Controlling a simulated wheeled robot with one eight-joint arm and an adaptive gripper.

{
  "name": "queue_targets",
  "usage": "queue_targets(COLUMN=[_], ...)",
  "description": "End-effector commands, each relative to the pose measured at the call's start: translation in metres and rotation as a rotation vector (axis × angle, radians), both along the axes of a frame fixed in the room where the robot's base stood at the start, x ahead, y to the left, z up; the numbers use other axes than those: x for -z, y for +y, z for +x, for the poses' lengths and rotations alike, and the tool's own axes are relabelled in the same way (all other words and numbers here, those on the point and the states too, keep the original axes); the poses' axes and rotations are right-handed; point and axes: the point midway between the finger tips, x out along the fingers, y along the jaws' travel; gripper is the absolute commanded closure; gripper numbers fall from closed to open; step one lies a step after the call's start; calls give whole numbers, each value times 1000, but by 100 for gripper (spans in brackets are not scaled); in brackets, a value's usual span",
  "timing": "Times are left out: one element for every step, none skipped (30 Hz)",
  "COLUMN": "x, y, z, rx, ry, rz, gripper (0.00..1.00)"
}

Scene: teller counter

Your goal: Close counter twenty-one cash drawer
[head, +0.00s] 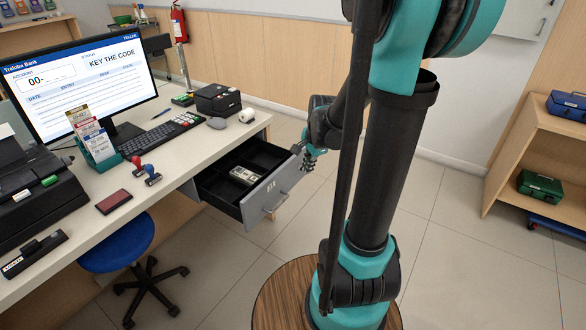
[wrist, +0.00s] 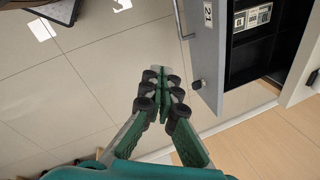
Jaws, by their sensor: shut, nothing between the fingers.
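The cash drawer (head: 243,205) stands pulled out from under the counter, with a grey front, a bar handle and a label that looks like a number. In the wrist view the drawer front (wrist: 207,60) shows the label 21 and a round dark knob or lock near its lower end. A bundle of banknotes (head: 244,175) lies in the black tray inside. My gripper (head: 308,160) is at the drawer's far right end in the head view, partly hidden by my arm. In the wrist view my gripper (wrist: 165,75) is shut and empty, left of the drawer front with a visible gap.
The counter (head: 177,170) bears a monitor (head: 80,85), a keyboard (head: 160,135), stamps and a card holder. A blue stool (head: 120,245) stands in front of it. A wooden shelf (head: 540,125) with coloured boxes is at the right.

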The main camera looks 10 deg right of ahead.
Motion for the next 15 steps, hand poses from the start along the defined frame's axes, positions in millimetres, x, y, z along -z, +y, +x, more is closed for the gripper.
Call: queue_targets(x=[2,3,5,7,9,12,14,17,20,22,24,27,29,30,32], y=[-4,-6,-8,-10,-12,-15,-17,-19,-21,-23,-25,-27,-28,-29,-30], z=[18,28,40,49,58,69,77,85,94,100,106,112,116,119,123], rx=[115,186,282,354,425,518,586,648,726,780,828,886,923,954,989], ry=[21,34,53,67,81,100,113,127,144,155,166,178,187,194,203], rz=[39,62,93,117,139,166,186,204,227,242,255,270,280,287,297], gripper=[100,100,100,100,100,100,100,100,100,100,100,100,100,100,100])
